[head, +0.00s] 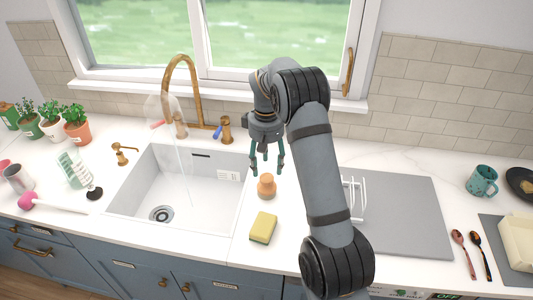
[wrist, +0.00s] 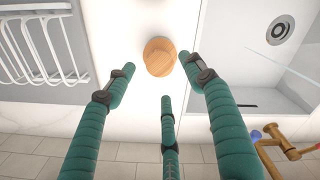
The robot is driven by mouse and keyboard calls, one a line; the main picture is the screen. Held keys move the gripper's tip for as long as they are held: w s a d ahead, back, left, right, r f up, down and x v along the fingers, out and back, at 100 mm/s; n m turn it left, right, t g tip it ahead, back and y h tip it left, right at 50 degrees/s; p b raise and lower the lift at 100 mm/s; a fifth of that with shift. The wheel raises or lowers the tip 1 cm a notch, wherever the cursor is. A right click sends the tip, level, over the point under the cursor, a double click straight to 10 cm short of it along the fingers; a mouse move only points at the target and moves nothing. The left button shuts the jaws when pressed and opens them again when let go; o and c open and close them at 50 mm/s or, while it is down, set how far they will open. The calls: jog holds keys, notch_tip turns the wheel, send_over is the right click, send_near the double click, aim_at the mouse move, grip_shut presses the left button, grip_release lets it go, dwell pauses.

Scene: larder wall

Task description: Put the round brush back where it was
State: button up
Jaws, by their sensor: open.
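A small orange-brown wooden thing with a rounded knob, which looks like the round brush (head: 266,187), stands upright on the white counter just right of the sink. Its round top also shows in the wrist view (wrist: 159,56); its bristles cannot be made out. My gripper (head: 267,171) points down just above it. In the wrist view my gripper's green fingers (wrist: 161,76) are spread apart, with the knob beyond their tips and a visible gap around it. The gripper is open and empty.
A yellow sponge (head: 263,228) lies in front of the brush. The sink (head: 150,205) with its brass tap (head: 184,68) is to the left. A white rack (head: 354,198) stands on a grey mat (head: 405,215) to the right. A pink-headed brush (head: 30,202) lies far left.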

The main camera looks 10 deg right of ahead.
notch_tip(320, 180, up, 6)
